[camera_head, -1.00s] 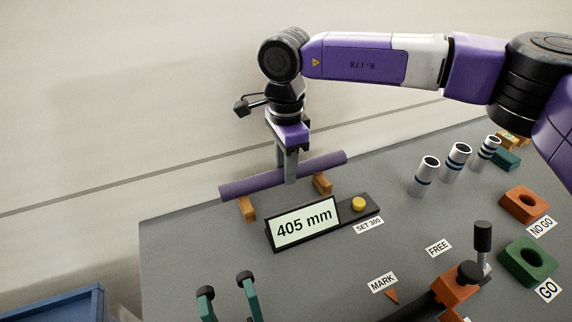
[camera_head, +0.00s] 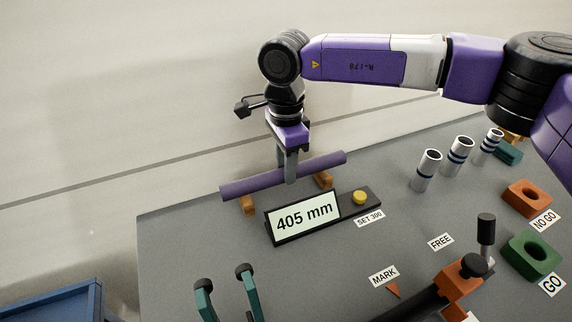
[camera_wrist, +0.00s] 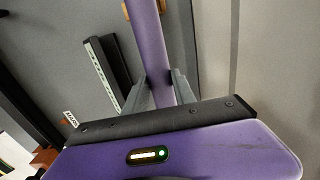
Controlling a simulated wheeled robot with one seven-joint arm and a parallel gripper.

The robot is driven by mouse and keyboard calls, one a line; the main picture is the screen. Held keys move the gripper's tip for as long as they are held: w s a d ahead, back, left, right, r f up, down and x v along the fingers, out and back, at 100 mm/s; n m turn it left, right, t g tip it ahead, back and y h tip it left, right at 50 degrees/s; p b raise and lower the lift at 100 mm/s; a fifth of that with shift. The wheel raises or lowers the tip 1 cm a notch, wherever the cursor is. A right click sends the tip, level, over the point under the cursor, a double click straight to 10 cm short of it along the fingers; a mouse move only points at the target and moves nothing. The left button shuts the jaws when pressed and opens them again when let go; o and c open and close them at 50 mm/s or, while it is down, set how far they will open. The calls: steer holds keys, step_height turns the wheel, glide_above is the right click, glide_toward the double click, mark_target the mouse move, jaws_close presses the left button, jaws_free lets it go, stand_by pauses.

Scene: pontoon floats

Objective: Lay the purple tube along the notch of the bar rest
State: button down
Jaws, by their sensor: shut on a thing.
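The purple tube (camera_head: 245,185) is long and lies slanted across the far left of the grey bench. My gripper (camera_head: 289,172) is shut on it near the middle, from above. In the wrist view the tube (camera_wrist: 150,42) runs up between the two fingers (camera_wrist: 161,92). Below the tube are two wooden blocks, a left one (camera_head: 247,205) and a right one (camera_head: 323,181), which look like the bar rest. The tube runs across both and hides their tops. I cannot tell whether it touches them or sits in a notch.
A display reading 405 mm (camera_head: 305,218) with a yellow button (camera_head: 359,197) stands just in front of the tube. Teal posts with black tops (camera_head: 247,285) stand near the front left.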

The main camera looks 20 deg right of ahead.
steer(key=shift+f+b, duration=0.45)
steer(key=shift+f, duration=0.4)
steer(key=c, duration=0.9)
jaws_free()
steer(key=shift+c, duration=0.2)
steer(key=shift+r, duration=3.95)
